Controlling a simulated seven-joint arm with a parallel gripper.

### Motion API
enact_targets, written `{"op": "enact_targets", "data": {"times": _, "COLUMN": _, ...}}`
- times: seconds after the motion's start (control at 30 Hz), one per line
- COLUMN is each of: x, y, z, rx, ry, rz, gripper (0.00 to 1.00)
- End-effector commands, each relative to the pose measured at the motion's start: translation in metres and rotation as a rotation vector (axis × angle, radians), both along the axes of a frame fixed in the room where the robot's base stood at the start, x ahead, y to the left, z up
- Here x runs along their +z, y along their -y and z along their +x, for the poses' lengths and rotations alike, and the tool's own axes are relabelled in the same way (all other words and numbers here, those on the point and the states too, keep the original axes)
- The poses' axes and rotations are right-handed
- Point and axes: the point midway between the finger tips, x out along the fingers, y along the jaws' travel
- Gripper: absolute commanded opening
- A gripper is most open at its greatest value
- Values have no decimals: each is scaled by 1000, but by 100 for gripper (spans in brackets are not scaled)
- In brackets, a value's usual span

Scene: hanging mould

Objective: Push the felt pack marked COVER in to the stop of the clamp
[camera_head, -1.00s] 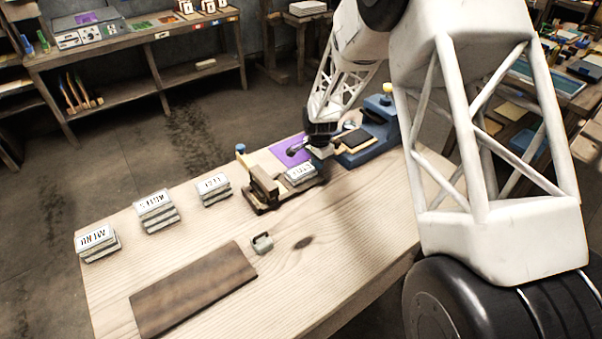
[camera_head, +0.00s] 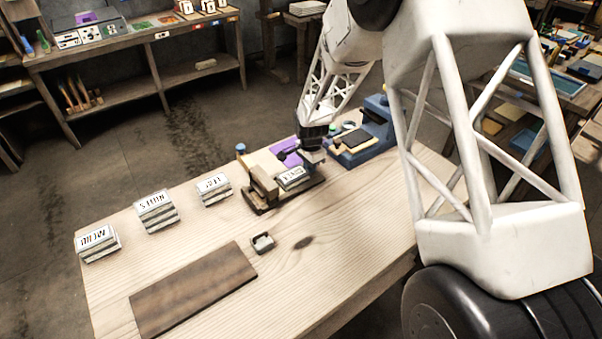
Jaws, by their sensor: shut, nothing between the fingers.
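A felt pack (camera_head: 291,179) with a white lettered top lies in the clamp (camera_head: 262,190) on the bench. Its lettering is too small to read with certainty. The clamp has a dark base and an upright wooden block at its left end. The pack's left end is close to this block; I cannot tell whether they touch. My gripper (camera_head: 311,163) is shut and empty, low at the right end of the pack. It appears to be against that end, but the contact is not clear.
Three stacked packs with lettered tops, left (camera_head: 97,243), middle (camera_head: 156,210) and right (camera_head: 213,188), stand along the bench's far side. A dark board (camera_head: 195,290) and a small grey metal piece (camera_head: 263,243) lie in front. A blue device (camera_head: 368,135) stands behind right.

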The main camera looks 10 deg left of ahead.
Motion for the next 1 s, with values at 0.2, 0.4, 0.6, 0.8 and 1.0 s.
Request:
{"op": "enact_targets", "data": {"times": 0.2, "x": 1, "y": -7, "z": -6, "rx": 0, "ry": 1, "rz": 1, "gripper": 0}}
{"op": "enact_targets", "data": {"times": 0.4, "x": 1, "y": -13, "z": -12, "rx": 0, "ry": 1, "rz": 1, "gripper": 0}}
{"op": "enact_targets", "data": {"times": 0.6, "x": 1, "y": -19, "z": -18, "rx": 1, "ry": 1, "rz": 1, "gripper": 0}}
{"op": "enact_targets", "data": {"times": 0.8, "x": 0, "y": -25, "z": -24, "rx": 0, "ry": 0, "rz": 0, "gripper": 0}}
{"op": "enact_targets", "data": {"times": 1.0, "x": 0, "y": -31, "z": -30, "rx": 0, "ry": 0, "rz": 0, "gripper": 0}}
